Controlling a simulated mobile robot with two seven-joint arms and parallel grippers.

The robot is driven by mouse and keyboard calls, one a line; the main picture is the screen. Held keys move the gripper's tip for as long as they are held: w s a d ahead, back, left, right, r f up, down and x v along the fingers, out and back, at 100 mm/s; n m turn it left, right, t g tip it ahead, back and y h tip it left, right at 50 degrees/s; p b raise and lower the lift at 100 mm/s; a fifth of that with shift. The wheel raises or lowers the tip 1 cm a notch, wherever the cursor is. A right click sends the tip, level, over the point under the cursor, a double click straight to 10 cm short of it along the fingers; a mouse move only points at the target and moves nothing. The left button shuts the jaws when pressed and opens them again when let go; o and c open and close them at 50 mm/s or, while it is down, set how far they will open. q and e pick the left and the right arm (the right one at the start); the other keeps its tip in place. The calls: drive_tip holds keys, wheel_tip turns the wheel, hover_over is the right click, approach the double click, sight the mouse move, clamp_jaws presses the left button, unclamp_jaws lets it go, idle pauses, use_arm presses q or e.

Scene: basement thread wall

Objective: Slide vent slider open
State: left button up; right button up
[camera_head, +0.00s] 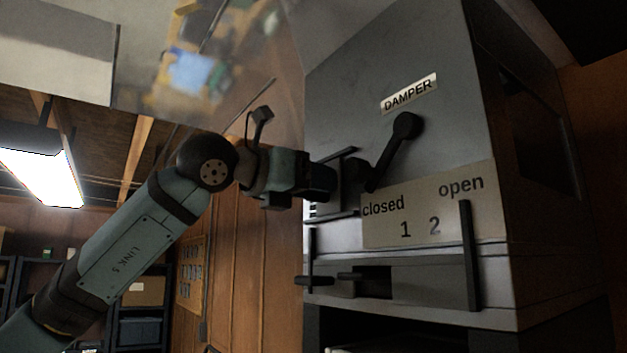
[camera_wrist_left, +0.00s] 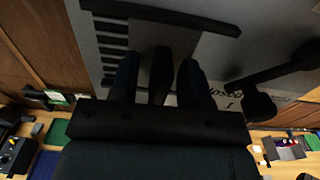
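The grey vent box (camera_head: 345,100) fills the right of the head view. Its vent slider sits between two dark rails (camera_head: 333,214), next to a column of dark slots (camera_wrist_left: 114,62) on the left in the wrist view. The slider's dark knob (camera_wrist_left: 160,74) stands between the fingers of my left gripper (camera_wrist_left: 159,82), with a thin gap visible at least on its left side. The gripper (camera_head: 320,181) is open around the knob, and I cannot tell whether either finger touches it. My right gripper is not in view.
A dark damper lever (camera_head: 394,149) angles down close to the right of the slider; it also shows in the wrist view (camera_wrist_left: 278,72). A label plate (camera_head: 430,212) reads closed, open, 1 and 2. Below are a horizontal bar (camera_head: 330,279) and an upright handle (camera_head: 469,255).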

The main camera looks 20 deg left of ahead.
sight(345, 181)
use_arm(q)
clamp_jaws()
drive_tip(key=s+d+b, duration=0.1)
drive_tip(key=d+b, duration=0.1)
drive_tip(key=b, duration=0.1)
drive_tip(key=shift+s+d+f, duration=0.1)
drive_tip(key=shift+s+f, duration=0.15)
drive_tip(key=shift+s, duration=0.15)
drive_tip(key=shift+s+d+r, duration=0.1)
drive_tip(key=shift+d+r, duration=0.05)
drive_tip(key=shift+r, duration=0.05)
unclamp_jaws()
drive_tip(key=shift+o, duration=0.2)
drive_tip(key=shift+s+d, duration=0.1)
